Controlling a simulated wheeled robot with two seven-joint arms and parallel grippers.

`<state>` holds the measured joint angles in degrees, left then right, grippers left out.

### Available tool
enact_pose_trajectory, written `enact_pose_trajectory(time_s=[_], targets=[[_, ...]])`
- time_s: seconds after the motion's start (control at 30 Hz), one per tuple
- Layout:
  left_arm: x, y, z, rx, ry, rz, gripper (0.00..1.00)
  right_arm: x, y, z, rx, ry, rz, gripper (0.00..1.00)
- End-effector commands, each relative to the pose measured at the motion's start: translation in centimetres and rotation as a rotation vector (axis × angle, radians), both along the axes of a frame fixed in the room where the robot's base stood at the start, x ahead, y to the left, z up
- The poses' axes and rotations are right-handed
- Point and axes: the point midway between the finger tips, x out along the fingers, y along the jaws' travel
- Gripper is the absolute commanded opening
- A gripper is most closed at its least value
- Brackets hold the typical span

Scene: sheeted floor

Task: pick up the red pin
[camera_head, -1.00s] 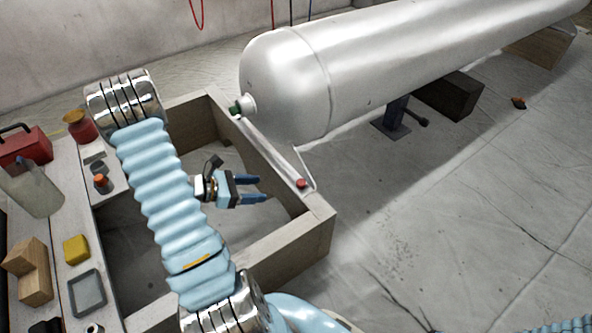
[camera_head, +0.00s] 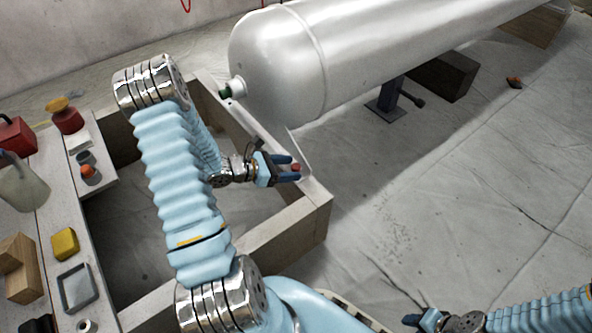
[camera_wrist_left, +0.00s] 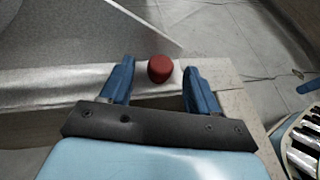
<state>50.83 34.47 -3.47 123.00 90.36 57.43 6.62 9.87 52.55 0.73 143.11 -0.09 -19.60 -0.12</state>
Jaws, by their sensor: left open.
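The small red pin (camera_head: 296,167) stands on a pale strip along the top of the wooden frame, near its front right corner. My left gripper (camera_head: 293,168) is open, with its blue fingers reaching to either side of the pin. In the left wrist view, the pin (camera_wrist_left: 160,69) shows between the two fingertips (camera_wrist_left: 159,68), with a visible gap on each side. The pin's lower part is hard to make out in the head view. My right gripper (camera_head: 412,319) shows small and dark at the bottom; its jaw state is unclear.
The wooden frame (camera_head: 268,237) surrounds an open space under my left arm. A large silver tank (camera_head: 375,50) with a green-tipped valve (camera_head: 226,91) lies behind the pin. A side board holds a yellow block (camera_head: 65,243) and other items. The sheeted floor at right is mostly clear.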

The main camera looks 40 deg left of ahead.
Motion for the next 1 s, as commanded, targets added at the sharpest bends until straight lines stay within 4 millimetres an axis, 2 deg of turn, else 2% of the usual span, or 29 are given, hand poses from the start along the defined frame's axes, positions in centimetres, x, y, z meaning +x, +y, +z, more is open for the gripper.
enact_pose_trajectory(time_s=[0.27, 0.37, 0.6, 0.7, 1.0], targets=[[0.53, -0.3, -0.21, 0.0, 0.0, 0.001, 0.61, 0.02, 0.01, -0.08, 0.0, -0.001, 0.0, 0.43], [0.51, -0.29, -0.2, 0.0, 0.0, 0.001, 0.48, 0.02, 0.01, -0.08, 0.0, -0.001, 0.0, 0.43], [0.49, -0.28, -0.2, 0.0, 0.0, 0.001, 0.12, 0.02, 0.0, -0.09, 0.0, -0.001, 0.0, 0.43], [0.5, -0.28, -0.19, 0.0, 0.0, 0.001, 0.0, 0.02, 0.0, -0.09, 0.0, -0.001, 0.0, 0.43], [0.5, -0.28, 0.27, 0.0, 0.0, 0.001, 0.0, 0.01, -0.01, 0.1, 0.0, -0.001, 0.0, 0.43]])
